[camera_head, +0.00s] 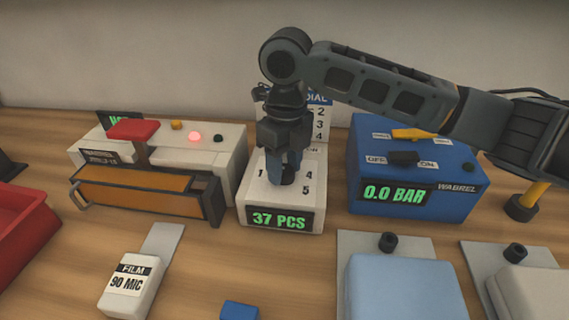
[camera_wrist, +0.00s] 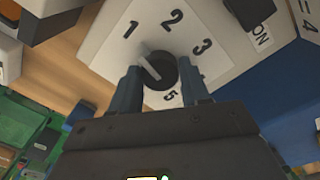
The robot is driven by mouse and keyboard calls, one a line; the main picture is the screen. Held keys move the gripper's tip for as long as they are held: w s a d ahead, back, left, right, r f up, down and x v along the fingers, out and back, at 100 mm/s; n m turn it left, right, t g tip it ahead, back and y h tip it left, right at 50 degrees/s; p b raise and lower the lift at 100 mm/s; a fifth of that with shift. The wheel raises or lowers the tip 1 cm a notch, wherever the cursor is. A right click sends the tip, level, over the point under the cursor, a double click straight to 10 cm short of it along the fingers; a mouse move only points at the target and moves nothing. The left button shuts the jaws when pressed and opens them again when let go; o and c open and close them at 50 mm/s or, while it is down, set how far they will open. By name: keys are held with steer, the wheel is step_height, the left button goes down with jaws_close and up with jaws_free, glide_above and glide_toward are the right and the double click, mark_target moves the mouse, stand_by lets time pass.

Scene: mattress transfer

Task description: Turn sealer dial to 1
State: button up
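A white box (camera_head: 259,196) with a green "37 PCS" display stands mid-table. Its top carries numbers around a round black dial (camera_wrist: 160,71); 1, 2, 3 and 5 show in the wrist view. The dial's pale pointer points up-left in the wrist view, towards the 1. My gripper (camera_head: 287,172) points down over the box. In the wrist view its two fingers (camera_wrist: 161,78) stand on either side of the dial, close to its edges. I cannot tell whether they press on it. In the head view the fingers hide most of the dial.
An orange-fronted machine (camera_head: 140,191) with a red handle and a lit red lamp stands left. A blue "0.0 BAR" box (camera_head: 418,170) stands close on the right. A number card (camera_head: 320,118) stands behind the gripper. A film block (camera_head: 131,287) and a light-blue pad (camera_head: 403,289) lie in front.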

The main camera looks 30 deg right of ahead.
mark_target(286, 168)
steer(key=o, duration=0.4)
steer(key=shift+r, duration=0.1)
step_height(286, 168, up, 8)
steer(key=shift+d+f, duration=0.1)
steer(key=shift+f, duration=0.1)
stand_by(0.6)
